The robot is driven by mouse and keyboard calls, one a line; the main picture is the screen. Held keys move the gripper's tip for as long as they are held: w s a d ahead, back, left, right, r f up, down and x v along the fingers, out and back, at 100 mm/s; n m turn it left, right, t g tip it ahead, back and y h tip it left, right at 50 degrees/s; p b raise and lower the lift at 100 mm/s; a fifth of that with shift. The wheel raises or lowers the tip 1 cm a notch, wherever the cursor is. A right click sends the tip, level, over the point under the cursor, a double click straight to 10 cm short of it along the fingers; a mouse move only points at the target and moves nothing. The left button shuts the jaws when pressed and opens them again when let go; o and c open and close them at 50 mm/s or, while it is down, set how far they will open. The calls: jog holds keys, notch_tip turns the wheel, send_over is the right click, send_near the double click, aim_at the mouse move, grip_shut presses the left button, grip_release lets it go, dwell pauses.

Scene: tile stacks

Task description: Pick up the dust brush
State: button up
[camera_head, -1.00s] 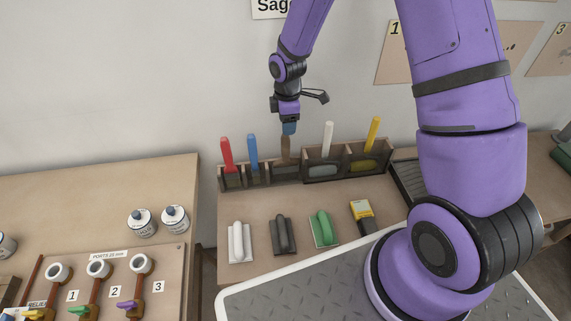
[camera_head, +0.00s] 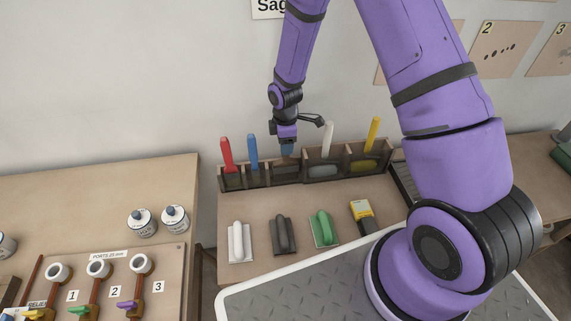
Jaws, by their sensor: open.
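A wooden rack (camera_head: 232,183) at the back of the bench holds several upright-handled tools. A brown handle, perhaps the dust brush (camera_head: 286,159), stands in its middle compartment; its lower part is hidden by the rack. The gripper is open; whether the fingers touch the handle cannot be told.
A red handle (camera_head: 227,153) and a blue handle (camera_head: 252,151) stand close left of my gripper. A white handle (camera_head: 327,139) and a yellow handle (camera_head: 373,135) stand to the right. Several trowel-like tools, including a green one (camera_head: 323,229), lie in front.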

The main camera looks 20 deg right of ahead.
grip_shut()
jog(key=shift+r, duration=0.1)
